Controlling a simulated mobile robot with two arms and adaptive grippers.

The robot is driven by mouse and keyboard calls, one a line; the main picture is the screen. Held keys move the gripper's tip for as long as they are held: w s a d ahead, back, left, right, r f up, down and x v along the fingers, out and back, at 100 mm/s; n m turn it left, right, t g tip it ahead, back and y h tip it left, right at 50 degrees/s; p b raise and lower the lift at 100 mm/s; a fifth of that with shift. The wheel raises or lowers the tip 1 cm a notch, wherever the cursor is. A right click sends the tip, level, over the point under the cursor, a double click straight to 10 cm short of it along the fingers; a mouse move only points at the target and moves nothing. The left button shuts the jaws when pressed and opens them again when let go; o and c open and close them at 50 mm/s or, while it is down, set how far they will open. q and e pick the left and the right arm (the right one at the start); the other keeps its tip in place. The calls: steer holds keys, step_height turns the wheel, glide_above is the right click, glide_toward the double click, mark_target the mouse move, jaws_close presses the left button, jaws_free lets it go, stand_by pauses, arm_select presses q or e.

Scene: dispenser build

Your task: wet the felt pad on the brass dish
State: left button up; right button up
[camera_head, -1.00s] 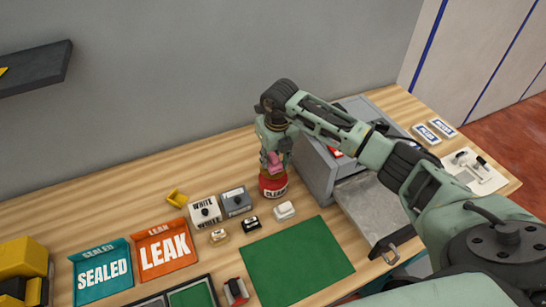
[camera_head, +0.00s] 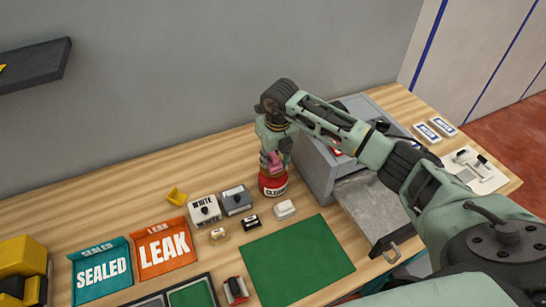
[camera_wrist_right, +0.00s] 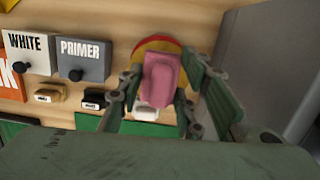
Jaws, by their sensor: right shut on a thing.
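My right gripper (camera_head: 275,157) is shut on a pink pad (camera_wrist_right: 160,80) and points down over the red dispenser can. The pink pad also shows in the head view (camera_head: 274,162). The red can (camera_head: 273,187) has a white label, partly readable as "CLEAN". A yellowish brass dish (camera_wrist_right: 152,44) with a red rim beneath shows behind the pad in the right wrist view. The pad and fingers hide much of the dish. The pad is right at the dish, but I cannot tell whether they touch. My left gripper is not in view.
The WHITE box (camera_head: 204,209) and grey PRIMER box (camera_wrist_right: 83,58) stand left of the can. A grey cabinet (camera_head: 315,170) stands close on the right. Small blocks and a green mat (camera_head: 297,262) lie in front.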

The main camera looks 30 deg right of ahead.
mark_target(272, 153)
steer(key=shift+f+b, duration=0.55)
steer(key=shift+f, duration=0.2)
stand_by(1.1)
steer(key=shift+r, duration=0.1)
steer(key=shift+r+p, duration=2.15)
steer(key=shift+r, duration=1.3)
